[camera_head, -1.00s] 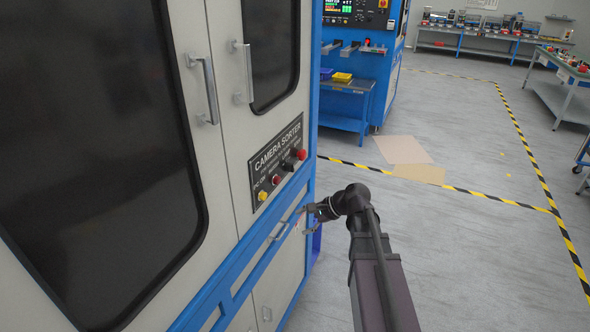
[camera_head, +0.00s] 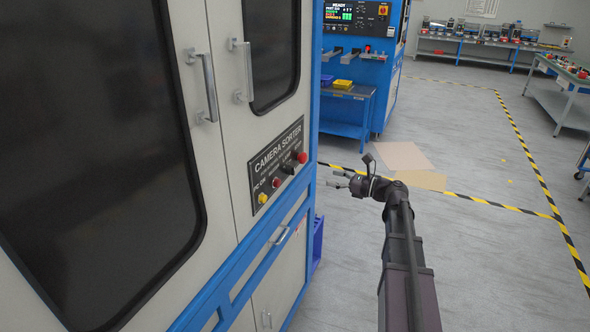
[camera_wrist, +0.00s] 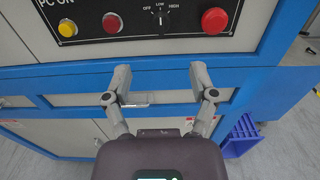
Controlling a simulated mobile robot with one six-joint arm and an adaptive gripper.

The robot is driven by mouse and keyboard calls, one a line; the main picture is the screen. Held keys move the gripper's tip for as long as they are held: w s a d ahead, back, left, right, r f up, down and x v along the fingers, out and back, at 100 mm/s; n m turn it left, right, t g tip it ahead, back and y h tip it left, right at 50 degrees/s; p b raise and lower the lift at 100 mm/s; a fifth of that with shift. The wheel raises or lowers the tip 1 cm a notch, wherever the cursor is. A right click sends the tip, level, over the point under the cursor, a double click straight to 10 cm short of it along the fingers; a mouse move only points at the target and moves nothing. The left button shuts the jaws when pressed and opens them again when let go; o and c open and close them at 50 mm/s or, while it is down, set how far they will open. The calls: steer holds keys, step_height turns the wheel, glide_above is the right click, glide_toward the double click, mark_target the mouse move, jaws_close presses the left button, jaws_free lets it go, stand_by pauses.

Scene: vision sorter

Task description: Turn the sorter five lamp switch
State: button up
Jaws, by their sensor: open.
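The camera sorter's control panel (camera_head: 277,168) is on the cabinet front. Its black rotary lamp switch (camera_head: 288,167) sits between a red button (camera_head: 277,182) and a larger red knob (camera_head: 302,157). In the wrist view the lamp switch (camera_wrist: 161,17) is at the top, under the marks OFF, LOW and HIGH; its pointer looks close to LOW. My gripper (camera_head: 337,180) is open and empty, to the right of the panel in the head view. In the wrist view its two fingers (camera_wrist: 162,84) are spread below the switch, apart from it.
A yellow button (camera_wrist: 67,27) is at the panel's left. A drawer handle (camera_head: 283,235) sits below the panel. A purple-blue bin (camera_wrist: 241,136) stands at the cabinet's right. Two door handles (camera_head: 203,85) (camera_head: 243,70) stick out above.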

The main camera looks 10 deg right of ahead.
mark_target(294, 168)
steer(key=shift+a, duration=0.1)
steer(key=shift+x, duration=6.85)
